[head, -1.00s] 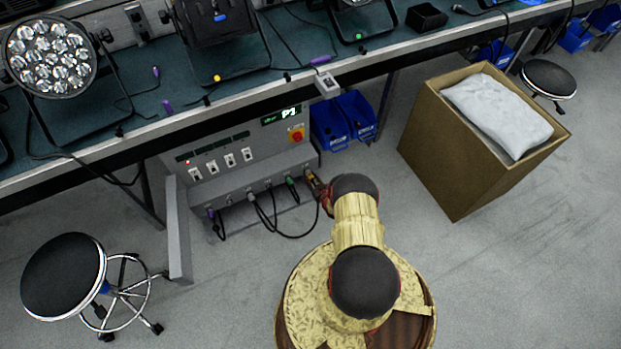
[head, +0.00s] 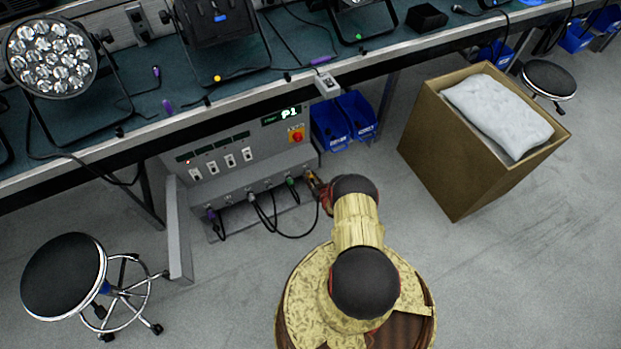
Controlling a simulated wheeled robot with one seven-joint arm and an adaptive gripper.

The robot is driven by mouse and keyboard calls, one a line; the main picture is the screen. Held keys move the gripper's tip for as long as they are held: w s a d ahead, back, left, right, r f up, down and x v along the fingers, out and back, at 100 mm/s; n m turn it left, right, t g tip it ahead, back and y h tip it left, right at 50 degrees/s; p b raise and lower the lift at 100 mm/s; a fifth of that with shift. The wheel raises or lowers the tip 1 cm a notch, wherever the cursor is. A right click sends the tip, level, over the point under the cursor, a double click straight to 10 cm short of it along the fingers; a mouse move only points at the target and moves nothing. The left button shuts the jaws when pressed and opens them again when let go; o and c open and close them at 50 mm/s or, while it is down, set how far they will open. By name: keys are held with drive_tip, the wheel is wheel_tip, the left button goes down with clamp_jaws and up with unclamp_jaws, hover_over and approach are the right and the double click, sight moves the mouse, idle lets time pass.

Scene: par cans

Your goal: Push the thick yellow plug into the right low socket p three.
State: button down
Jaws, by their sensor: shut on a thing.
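The grey power cabinet (head: 235,165) stands under the bench, with a low row of sockets along its sloped lower front. The thick yellow plug (head: 311,178) is at the right end of this row, close against the panel. My gripper (head: 317,187) is shut on it, reaching in from the right front. My wrist hides part of the plug and the socket behind it, so I cannot tell how deep the plug sits. A dark cable hangs below the plug. The cabinet's display (head: 289,113) is lit green and seems to read P1.
A green plug (head: 291,184), grey plugs (head: 251,197) and a purple plug (head: 211,214) sit left of the yellow one, their cables looping down. Blue bins (head: 357,113) and a cardboard box (head: 445,150) stand right. A stool (head: 63,275) is at left.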

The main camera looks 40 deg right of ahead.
drive_tip(key=shift+w+d, duration=0.15)
drive_tip(key=shift+w, duration=0.3)
idle(0.4)
drive_tip(key=c, duration=1.6)
unclamp_jaws()
drive_tip(key=shift+o, duration=0.5)
drive_tip(key=shift+s, duration=0.15)
drive_tip(key=v, duration=1.1)
drive_tip(key=shift+s+r, duration=0.2)
drive_tip(key=shift+s, duration=0.1)
drive_tip(key=shift+f, duration=0.15)
